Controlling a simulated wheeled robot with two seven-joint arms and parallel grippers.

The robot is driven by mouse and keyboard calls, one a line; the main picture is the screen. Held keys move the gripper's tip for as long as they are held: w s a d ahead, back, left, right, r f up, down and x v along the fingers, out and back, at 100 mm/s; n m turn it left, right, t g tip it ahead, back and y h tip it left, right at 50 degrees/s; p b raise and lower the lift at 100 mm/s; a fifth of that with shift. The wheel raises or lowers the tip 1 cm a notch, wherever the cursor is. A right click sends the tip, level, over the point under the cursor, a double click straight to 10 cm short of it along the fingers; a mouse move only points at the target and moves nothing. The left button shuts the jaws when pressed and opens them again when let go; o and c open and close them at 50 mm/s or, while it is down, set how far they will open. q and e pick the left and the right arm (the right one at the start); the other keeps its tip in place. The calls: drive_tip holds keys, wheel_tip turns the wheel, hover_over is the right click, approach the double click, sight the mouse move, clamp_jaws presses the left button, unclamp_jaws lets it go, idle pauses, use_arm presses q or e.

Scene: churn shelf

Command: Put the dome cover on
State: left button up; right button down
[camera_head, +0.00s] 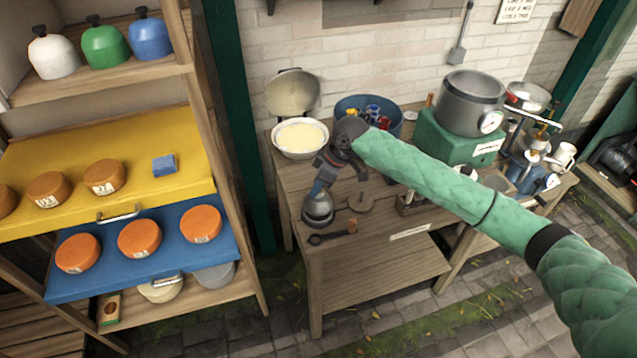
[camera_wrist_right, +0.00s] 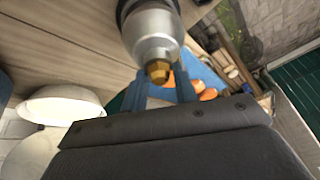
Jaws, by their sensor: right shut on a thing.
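A silver dome-shaped piece (camera_head: 318,209) with a brass tip is low at the wooden bench's front left corner. In the right wrist view the silver piece (camera_wrist_right: 152,30) is at the top centre, its brass tip between the blue fingers. My right gripper (camera_head: 324,186) is above it, shut on it from the tip side. Whether its lower rim touches the bench cannot be told. White (camera_head: 53,55), green (camera_head: 105,45) and blue (camera_head: 150,38) domes with black knobs stand on the upper left shelf. My left gripper is not in view.
A white bowl (camera_head: 300,139), a blue tub (camera_head: 377,106) and a grey pot (camera_head: 470,100) stand behind. Orange discs (camera_head: 139,237) sit on the left shelf trays.

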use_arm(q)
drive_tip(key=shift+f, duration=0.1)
use_arm(e)
drive_tip(key=shift+f, duration=0.35)
drive_tip(key=c, duration=0.7)
unclamp_jaws()
drive_tip(key=shift+r+p, duration=1.55)
drive_tip(key=shift+r, duration=0.5)
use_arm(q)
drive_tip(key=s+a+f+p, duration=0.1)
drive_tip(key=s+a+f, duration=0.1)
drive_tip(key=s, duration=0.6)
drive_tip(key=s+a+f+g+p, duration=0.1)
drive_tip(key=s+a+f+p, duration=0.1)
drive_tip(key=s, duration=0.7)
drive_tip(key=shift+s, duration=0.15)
use_arm(e)
drive_tip(key=shift+r, duration=1.95)
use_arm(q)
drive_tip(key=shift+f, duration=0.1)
